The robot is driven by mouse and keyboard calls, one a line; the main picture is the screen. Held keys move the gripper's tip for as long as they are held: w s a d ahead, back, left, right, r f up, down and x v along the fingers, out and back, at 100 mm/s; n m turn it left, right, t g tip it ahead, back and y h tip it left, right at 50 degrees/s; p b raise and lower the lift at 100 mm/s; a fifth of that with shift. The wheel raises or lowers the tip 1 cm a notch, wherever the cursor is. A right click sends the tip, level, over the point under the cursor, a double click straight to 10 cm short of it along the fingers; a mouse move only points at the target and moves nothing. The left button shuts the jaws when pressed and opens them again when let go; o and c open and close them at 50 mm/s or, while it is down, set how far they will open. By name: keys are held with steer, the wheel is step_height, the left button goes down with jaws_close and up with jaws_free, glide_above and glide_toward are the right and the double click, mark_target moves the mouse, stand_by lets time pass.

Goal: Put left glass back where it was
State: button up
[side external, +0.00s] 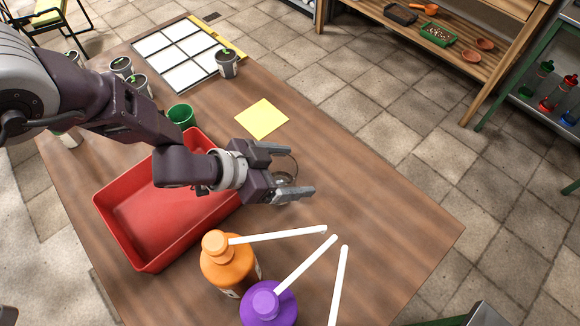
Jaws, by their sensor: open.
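My gripper (302,169) is open above the right part of the wooden table, its two fingers spread apart. A clear round rim, apparently a glass (286,177), shows between the fingers. Most of it is hidden by my gripper, and I cannot tell whether the fingers touch it. No second glass can be made out.
A red tray (118,226) lies left of my gripper on the table (390,225). A yellow note (262,119), green cup (181,116) and potted plants (227,66) are behind.

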steer(key=shift+r, duration=0.1)
steer(key=v, duration=1.2)
steer(key=w+a+r+n+t+y, duration=0.3)
steer(key=w+a+r, duration=0.3)
steer(key=a+r, duration=0.3)
steer(key=s+a+r+n+y, duration=0.2)
steer(key=a+r+n+y, duration=0.2)
steer(key=a+r, duration=0.7)
steer(key=s+a+n+g, duration=0.1)
steer(key=s+a, duration=0.2)
steer(key=s, duration=0.4)
steer(key=s+a+r+n+y, duration=0.1)
steer(key=s+a+n, duration=0.1)
steer(key=s+a, duration=0.2)
steer(key=s+a+n+g+y, duration=0.1)
steer(key=s+a, duration=0.3)
steer(key=s, duration=0.6)
steer(key=shift+s+a+r+n+g, duration=0.2)
steer(key=shift+s+r+n+g, duration=0.1)
steer(key=shift+n, duration=0.4)
